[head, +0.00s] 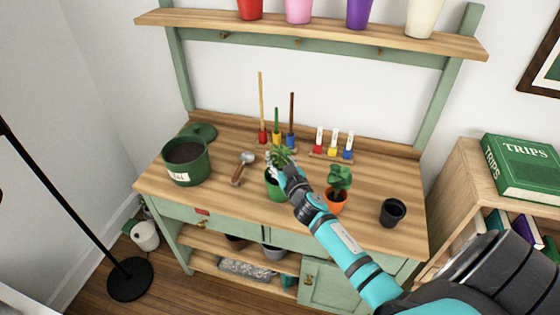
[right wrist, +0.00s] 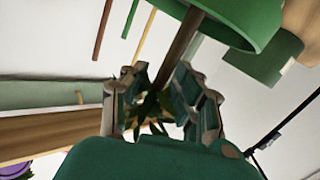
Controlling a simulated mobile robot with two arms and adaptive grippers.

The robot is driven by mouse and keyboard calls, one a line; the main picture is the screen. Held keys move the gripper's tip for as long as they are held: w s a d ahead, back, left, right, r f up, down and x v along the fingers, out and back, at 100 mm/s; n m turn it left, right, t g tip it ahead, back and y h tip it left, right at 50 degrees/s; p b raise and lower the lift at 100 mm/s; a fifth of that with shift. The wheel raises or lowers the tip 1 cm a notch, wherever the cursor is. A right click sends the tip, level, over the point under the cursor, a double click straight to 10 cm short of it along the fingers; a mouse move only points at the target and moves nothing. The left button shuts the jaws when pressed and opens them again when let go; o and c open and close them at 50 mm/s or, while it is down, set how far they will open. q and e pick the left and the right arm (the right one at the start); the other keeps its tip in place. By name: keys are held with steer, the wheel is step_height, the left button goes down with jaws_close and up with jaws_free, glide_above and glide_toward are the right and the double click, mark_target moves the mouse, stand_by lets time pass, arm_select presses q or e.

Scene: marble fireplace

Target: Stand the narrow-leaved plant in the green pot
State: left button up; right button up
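The narrow-leaved plant (head: 281,157) is at the green pot (head: 274,188) on the wooden bench, its leaves above the rim. The right wrist view, which is upside down, shows its brown stem (right wrist: 180,48) running into the mouth of the green pot (right wrist: 240,22), roughly upright to the rim. Its leaves (right wrist: 152,112) are between the fingers of my right gripper (right wrist: 162,72). The fingers are apart, one on each side of the stem, with a gap. The stem's lower end is hidden in the pot. My left gripper is not in view.
A round-leaved plant in an orange pot (head: 335,201) stands close right of my gripper, beside an empty black pot (head: 393,212). Left are a trowel (head: 240,170) and a big soil-filled pot (head: 186,162). Colored holders with rods (head: 276,138) stand behind. The bench front is clear.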

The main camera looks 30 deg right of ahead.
steer(key=b+v, duration=0.1)
steer(key=v, duration=1.1)
steer(key=s+a+f+n+g+y, duration=0.1)
steer(key=a+f+g+y, duration=0.1)
steer(key=a+f, duration=0.4)
steer(key=s+a+f+n+g+y, duration=0.1)
steer(key=a+f, duration=0.3)
steer(key=f, duration=0.4)
steer(key=s+a+f+g, duration=0.15)
steer(key=s+f, duration=0.25)
steer(key=f, duration=0.4)
steer(key=s+f+g, duration=0.2)
steer(key=s+f, duration=0.1)
steer(key=f, duration=0.5)
steer(key=s+f+g, duration=0.3)
steer(key=s+f, duration=0.4)
steer(key=s, duration=0.4)
steer(key=s+f+g, duration=0.3)
steer(key=s+f, duration=0.3)
steer(key=s, duration=0.4)
steer(key=s+f+n+g, duration=0.1)
steer(key=s+f+g, duration=0.2)
steer(key=s+f, duration=0.4)
steer(key=s, duration=0.4)
steer(key=shift+s+d+f+y, duration=0.15)
steer(key=shift+s+f+y, duration=0.15)
steer(key=shift+f, duration=0.1)
